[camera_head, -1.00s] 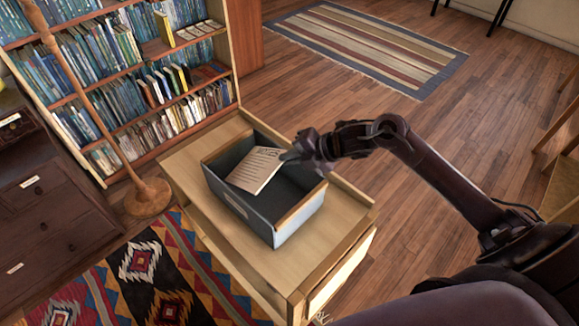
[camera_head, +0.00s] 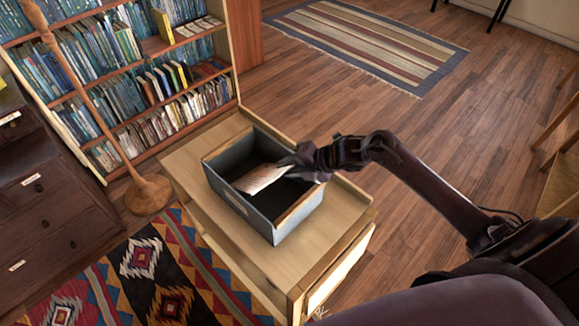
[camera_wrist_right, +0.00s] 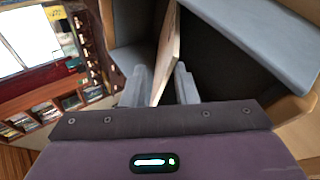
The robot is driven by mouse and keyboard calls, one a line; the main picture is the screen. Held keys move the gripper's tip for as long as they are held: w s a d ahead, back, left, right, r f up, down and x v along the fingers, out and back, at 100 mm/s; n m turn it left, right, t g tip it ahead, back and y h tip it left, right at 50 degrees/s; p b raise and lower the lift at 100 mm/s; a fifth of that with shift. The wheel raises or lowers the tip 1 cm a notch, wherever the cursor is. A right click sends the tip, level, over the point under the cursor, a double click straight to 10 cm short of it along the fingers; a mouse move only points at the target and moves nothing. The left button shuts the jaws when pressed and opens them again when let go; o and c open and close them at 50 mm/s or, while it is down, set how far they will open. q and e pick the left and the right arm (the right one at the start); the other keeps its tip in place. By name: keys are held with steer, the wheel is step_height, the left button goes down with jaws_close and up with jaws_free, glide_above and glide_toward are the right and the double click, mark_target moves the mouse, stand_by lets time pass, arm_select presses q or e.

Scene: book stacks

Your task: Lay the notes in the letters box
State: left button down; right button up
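The notes (camera_head: 260,179), a pale sheet or thin stack with lines of writing, are tilted inside the grey open-topped letters box (camera_head: 296,222). Their lower part is below the box's rim. My right gripper (camera_head: 288,169) is over the far right side of the box and is shut on the notes' right edge. In the right wrist view the notes (camera_wrist_right: 168,52) show nearly edge-on between the two fingers (camera_wrist_right: 162,88). Whether they touch the box floor cannot be told. My left gripper is not in view.
The box stands on a light wooden cabinet (camera_head: 190,158) with bare top around it. A full bookshelf (camera_head: 150,90) stands behind left, with a wooden pole stand (camera_head: 148,195) nearby. A dark drawer chest (camera_head: 45,215) is at left. Rugs lie on the floor.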

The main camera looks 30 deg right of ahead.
steer(key=b+v, duration=0.1)
steer(key=v, duration=0.9)
steer(key=shift+s+d+r+b, duration=0.1)
steer(key=shift+s+d+b, duration=0.1)
steer(key=shift+s+b, duration=0.15)
steer(key=shift+s+d+r, duration=0.3)
steer(key=shift+d+r, duration=0.05)
steer(key=shift+r, duration=0.15)
